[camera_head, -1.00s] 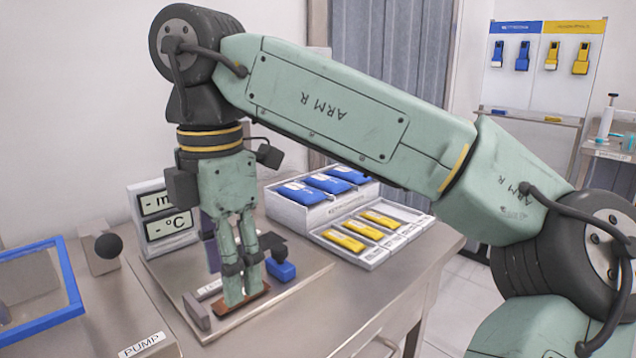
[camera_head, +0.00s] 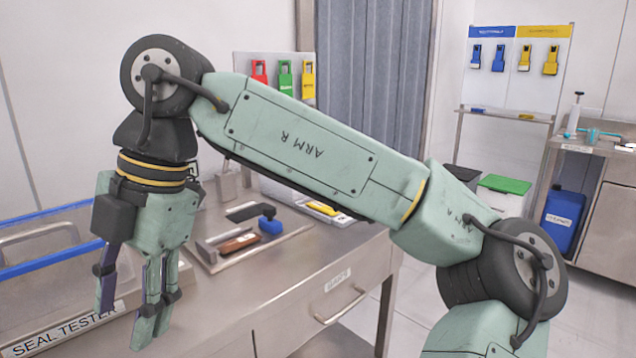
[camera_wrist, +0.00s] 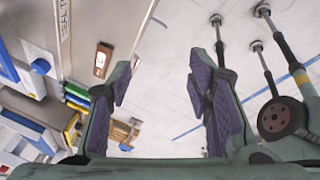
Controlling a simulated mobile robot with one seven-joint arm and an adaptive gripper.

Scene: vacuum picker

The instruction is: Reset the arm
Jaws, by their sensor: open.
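My green arm spans the head view from lower right to upper left. My gripper (camera_head: 135,305) hangs down at the left, in front of the bench's front edge. Its fingers are apart and nothing is between them. In the wrist view my gripper (camera_wrist: 165,95) shows two purple-padded fingers spread wide, with pale floor behind them.
The steel bench (camera_head: 290,295) carries a plate with a blue knob (camera_head: 270,226) and a brown block (camera_head: 238,243). A blue-rimmed box (camera_head: 45,264) labelled SEAL TESTER stands at the left. A rack with tools (camera_head: 512,58) and a blue bin (camera_head: 562,218) are at the right.

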